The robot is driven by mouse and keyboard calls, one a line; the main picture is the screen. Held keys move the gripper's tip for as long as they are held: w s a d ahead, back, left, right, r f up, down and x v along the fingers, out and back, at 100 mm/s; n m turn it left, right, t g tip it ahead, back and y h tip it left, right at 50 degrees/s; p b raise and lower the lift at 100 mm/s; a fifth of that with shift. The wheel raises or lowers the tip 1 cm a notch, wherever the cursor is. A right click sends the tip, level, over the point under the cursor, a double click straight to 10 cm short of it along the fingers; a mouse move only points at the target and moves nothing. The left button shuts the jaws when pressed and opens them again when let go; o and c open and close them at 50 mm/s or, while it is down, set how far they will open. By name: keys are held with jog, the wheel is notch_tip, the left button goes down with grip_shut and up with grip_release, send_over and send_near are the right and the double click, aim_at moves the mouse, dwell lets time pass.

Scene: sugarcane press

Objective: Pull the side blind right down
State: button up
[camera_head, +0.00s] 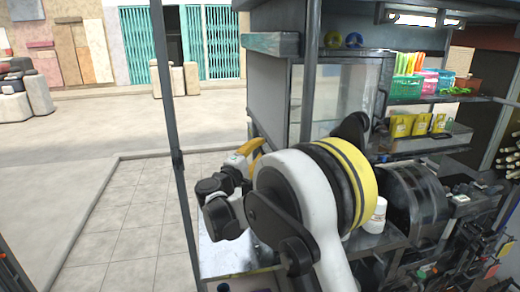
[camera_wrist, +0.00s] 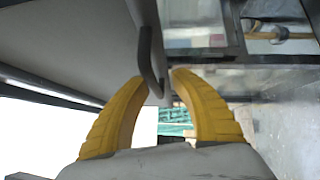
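My gripper (camera_head: 253,148) is small and partly hidden behind my arm in the head view, beside the stall's left side. In the wrist view its two yellow fingers (camera_wrist: 160,77) are apart. A dark, thin bar like a handle (camera_wrist: 146,55) lies at the gap between the fingertips, close to the left one. Contact cannot be told. A flat grey panel (camera_wrist: 70,40) fills the upper left of the wrist view, beside the bar. I cannot tell for sure which surface is the side blind; a grey panel (camera_head: 266,88) shows on the stall's side in the head view.
A thin dark post (camera_head: 172,125) stands left of my arm. A glass-fronted cabinet (camera_head: 338,92), shelves with yellow packets (camera_head: 420,124) and a metal counter (camera_head: 370,240) with a white jar (camera_head: 376,215) are to the right. Paved ground (camera_head: 130,215) at left is clear.

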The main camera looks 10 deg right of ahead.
jog(key=shift+w, duration=0.1)
jog(key=shift+r, duration=0.1)
jog(key=shift+a, duration=0.15)
jog(key=v, duration=1.2)
jog(key=shift+d, duration=0.25)
